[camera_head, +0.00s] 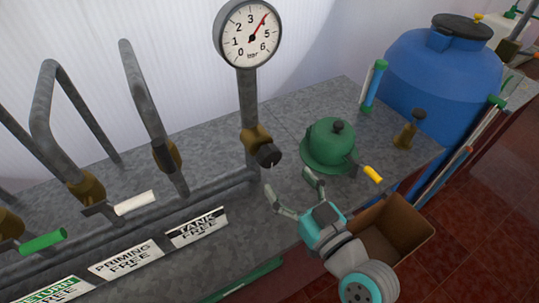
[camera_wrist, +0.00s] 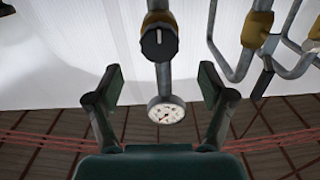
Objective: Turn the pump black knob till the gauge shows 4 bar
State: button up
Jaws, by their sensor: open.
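The black knob (camera_head: 268,155) sits on a brass valve body (camera_head: 256,138) at the foot of the gauge's pipe. The knob (camera_wrist: 159,42) also shows in the wrist view, with a white pointer line running up and down in that picture. The round white gauge (camera_head: 249,34) stands on top of the pipe. Its red needle points up and right, at about the 4 mark. The gauge (camera_wrist: 167,110) also shows small in the wrist view. My gripper (camera_head: 292,188) is open and empty, just below and right of the knob in the head view, apart from it.
A green domed fitting (camera_head: 331,144) with a yellow-tipped lever stands right of the knob. A brown box (camera_head: 405,232) lies below it. A blue tank (camera_head: 445,68) is at the right. Pipes with white (camera_head: 135,203) and green (camera_head: 43,241) handles are at the left.

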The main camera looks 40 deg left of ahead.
aim_at(272, 161)
jog(key=x, duration=0.8)
jog(key=shift+w+a, duration=0.15)
jog(key=shift+a, duration=0.1)
jog(key=c, duration=1.2)
